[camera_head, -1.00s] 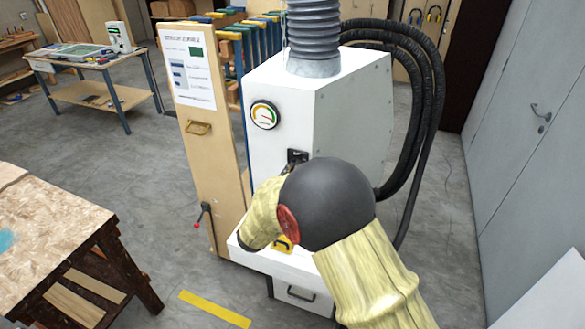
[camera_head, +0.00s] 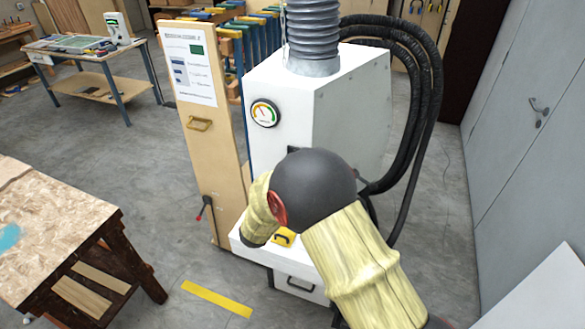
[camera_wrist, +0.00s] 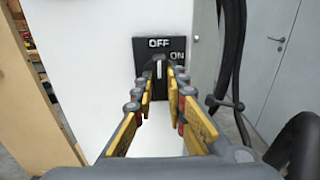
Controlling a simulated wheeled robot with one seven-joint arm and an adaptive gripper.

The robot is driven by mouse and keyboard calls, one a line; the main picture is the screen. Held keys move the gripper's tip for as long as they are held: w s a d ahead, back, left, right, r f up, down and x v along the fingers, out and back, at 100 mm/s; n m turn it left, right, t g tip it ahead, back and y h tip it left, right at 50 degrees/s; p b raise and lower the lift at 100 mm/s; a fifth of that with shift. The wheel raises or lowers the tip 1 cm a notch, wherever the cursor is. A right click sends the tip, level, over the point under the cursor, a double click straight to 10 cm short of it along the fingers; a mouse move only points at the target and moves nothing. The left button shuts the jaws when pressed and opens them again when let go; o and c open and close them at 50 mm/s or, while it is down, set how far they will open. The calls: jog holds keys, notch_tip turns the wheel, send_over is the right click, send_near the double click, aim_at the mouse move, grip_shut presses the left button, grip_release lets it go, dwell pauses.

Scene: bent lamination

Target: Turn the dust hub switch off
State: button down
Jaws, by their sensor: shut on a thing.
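The dust hub (camera_head: 345,120) is a white cabinet in the middle of the head view. Its switch plate (camera_wrist: 175,46) is black, with OFF at the top and ON to the right, and shows clearly in the wrist view. The switch lever (camera_wrist: 159,68) stands about upright, with its white mark under the word OFF. My gripper (camera_wrist: 161,88) is shut on the lever, with a yellow-padded finger on each side. In the head view, my arm hides the gripper and nearly all of the switch.
A round gauge (camera_head: 265,113) sits on the hub above the switch. Black hoses (camera_head: 425,110) hang at its right side. A wooden panel (camera_head: 212,150) with a notice stands at its left. A chipboard-topped table (camera_head: 50,235) is at the lower left.

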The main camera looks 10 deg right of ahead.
jog(key=c, duration=1.8)
grip_release()
jog(key=v, duration=1.2)
